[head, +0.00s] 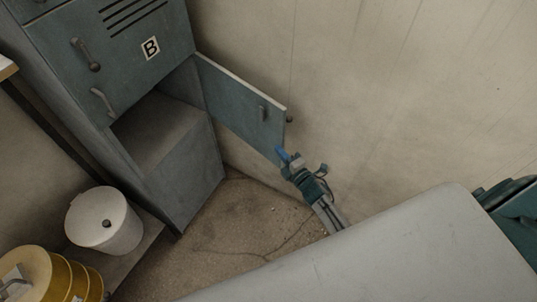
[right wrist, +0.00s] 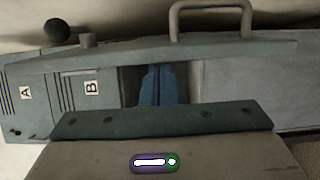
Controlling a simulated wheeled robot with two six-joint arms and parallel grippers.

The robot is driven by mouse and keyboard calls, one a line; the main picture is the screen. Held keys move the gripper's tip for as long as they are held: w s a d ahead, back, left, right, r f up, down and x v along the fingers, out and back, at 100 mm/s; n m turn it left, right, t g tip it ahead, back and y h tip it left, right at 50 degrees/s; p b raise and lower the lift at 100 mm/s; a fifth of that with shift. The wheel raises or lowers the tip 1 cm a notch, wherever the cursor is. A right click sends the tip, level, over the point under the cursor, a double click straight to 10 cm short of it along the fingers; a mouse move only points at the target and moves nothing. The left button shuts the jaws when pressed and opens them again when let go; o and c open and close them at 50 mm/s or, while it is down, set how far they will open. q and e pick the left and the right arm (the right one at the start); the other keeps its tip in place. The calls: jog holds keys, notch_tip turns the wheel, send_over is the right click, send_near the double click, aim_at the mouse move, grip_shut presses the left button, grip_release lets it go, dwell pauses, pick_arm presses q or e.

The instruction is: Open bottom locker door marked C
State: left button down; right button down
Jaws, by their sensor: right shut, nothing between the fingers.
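The bottom locker door (head: 240,105) stands swung wide open to the right, toward the wall. Its C mark is not visible; the door marked B (head: 120,35) is above the open compartment (head: 160,125). My left gripper is out of view.
A white round canister (head: 103,222) and yellow round containers (head: 55,278) stand at the lower left. The beige wall (head: 370,90) rises behind the door. Bare floor (head: 235,225) lies before the locker. A dark green object (head: 515,210) is at the right edge.

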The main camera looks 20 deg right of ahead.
jog(key=w+d+n+y+b, duration=0.1)
jog(key=w+d+y+b, duration=0.1)
jog(key=w+d, duration=0.3)
jog(key=d, duration=0.4)
jog(key=shift+d+n+g+b, duration=0.3)
jog(key=shift+a+f, duration=0.1)
jog(key=shift+f, duration=0.05)
